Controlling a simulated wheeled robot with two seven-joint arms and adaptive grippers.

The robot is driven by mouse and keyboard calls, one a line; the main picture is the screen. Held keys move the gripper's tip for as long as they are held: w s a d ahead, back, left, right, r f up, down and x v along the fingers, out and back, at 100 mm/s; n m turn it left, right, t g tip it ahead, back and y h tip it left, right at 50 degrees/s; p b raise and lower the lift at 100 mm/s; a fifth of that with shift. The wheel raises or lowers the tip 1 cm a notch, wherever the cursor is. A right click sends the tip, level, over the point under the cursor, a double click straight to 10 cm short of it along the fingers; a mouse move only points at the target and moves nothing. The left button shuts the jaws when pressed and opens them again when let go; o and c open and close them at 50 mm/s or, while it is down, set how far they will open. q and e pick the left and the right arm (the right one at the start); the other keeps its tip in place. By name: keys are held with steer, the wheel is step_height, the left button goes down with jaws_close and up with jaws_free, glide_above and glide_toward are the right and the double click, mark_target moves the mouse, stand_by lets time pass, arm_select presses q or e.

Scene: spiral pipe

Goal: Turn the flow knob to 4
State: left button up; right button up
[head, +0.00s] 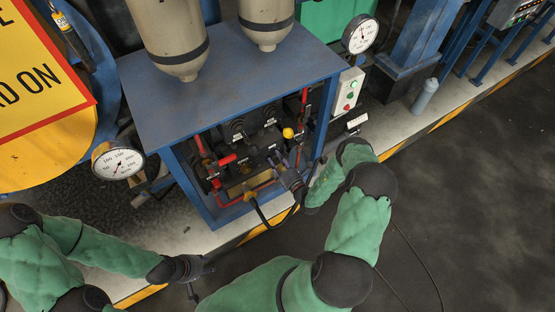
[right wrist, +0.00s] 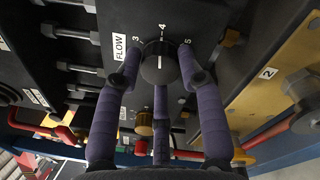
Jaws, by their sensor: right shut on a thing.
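The black flow knob (right wrist: 159,68) sits on a dark panel in the right wrist view, beside a white FLOW label (right wrist: 119,47). Numbers 3, 4 and 5 are printed around it, with 4 at the top. The knob's white line points up, in line with the 4 mark. My right gripper (right wrist: 158,57) is shut on the knob, with purple-grey fingers at its left and right sides and another finger below. In the head view my right gripper (head: 281,164) reaches into the blue cabinet's front; the knob is hidden there. My left gripper (head: 199,278) is open and empty, low over the floor.
The blue cabinet (head: 240,85) has red pipes, a yellow ball knob (head: 288,133) and several black fittings inside. Round gauges stand at its left (head: 118,162) and upper right (head: 360,34). A button box (head: 347,91) is on its right side.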

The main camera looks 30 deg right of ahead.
steer(key=shift+w+d+r, duration=0.15)
steer(key=shift+d+r, duration=0.05)
steer(key=shift+d, duration=0.1)
steer(key=o, duration=1.1)
steer(key=shift+a+f, duration=0.1)
steer(key=shift+s+f, duration=0.1)
steer(key=shift+s, duration=0.3)
steer(key=s, duration=1.1)
steer(key=shift+s+d+f, duration=0.15)
steer(key=shift+d+f, duration=0.05)
steer(key=shift+f, duration=0.1)
steer(key=shift+a, duration=0.1)
